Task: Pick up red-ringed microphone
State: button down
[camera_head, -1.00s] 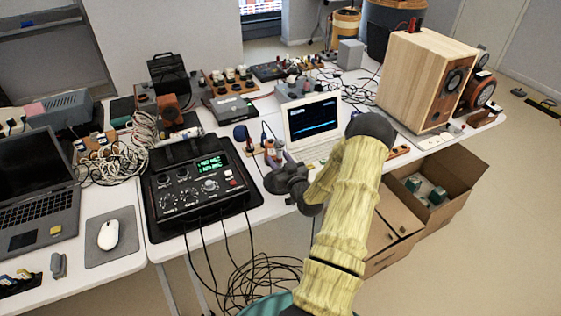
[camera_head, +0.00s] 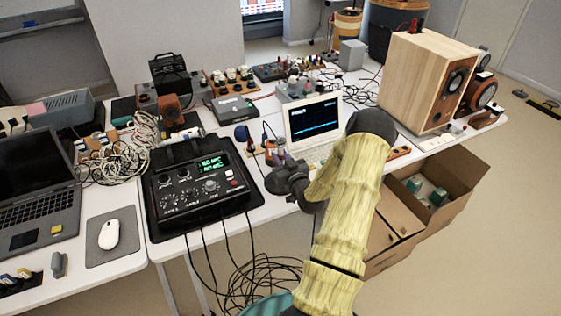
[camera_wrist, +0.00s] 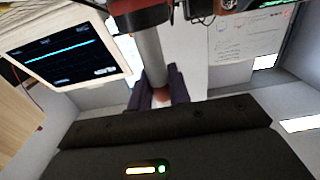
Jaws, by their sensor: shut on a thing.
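My gripper (camera_head: 281,160) is at the front edge of the far table, just right of the black control box and in front of the small computer screen. In the wrist view its dark fingers (camera_wrist: 160,88) are shut on the microphone (camera_wrist: 151,58), a grey cylinder with a reddish band at the fingers. The cylinder's far end meets a red-brown block (camera_wrist: 140,18); I cannot tell whether they touch. In the head view the microphone is small and mostly hidden by the gripper.
The black control box (camera_head: 195,188) is close left of my gripper. A computer with a lit screen (camera_head: 314,119) stands close behind it. A blue-topped thing (camera_head: 241,132) stands at the back left. A wooden speaker (camera_head: 416,85) is at the right, with an open carton (camera_head: 462,195) below.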

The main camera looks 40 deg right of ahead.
aim_at(282, 140)
notch_tip(282, 140, up, 9)
jog(key=shift+f, duration=0.15)
jog(key=shift+w, duration=0.1)
dwell(0.7)
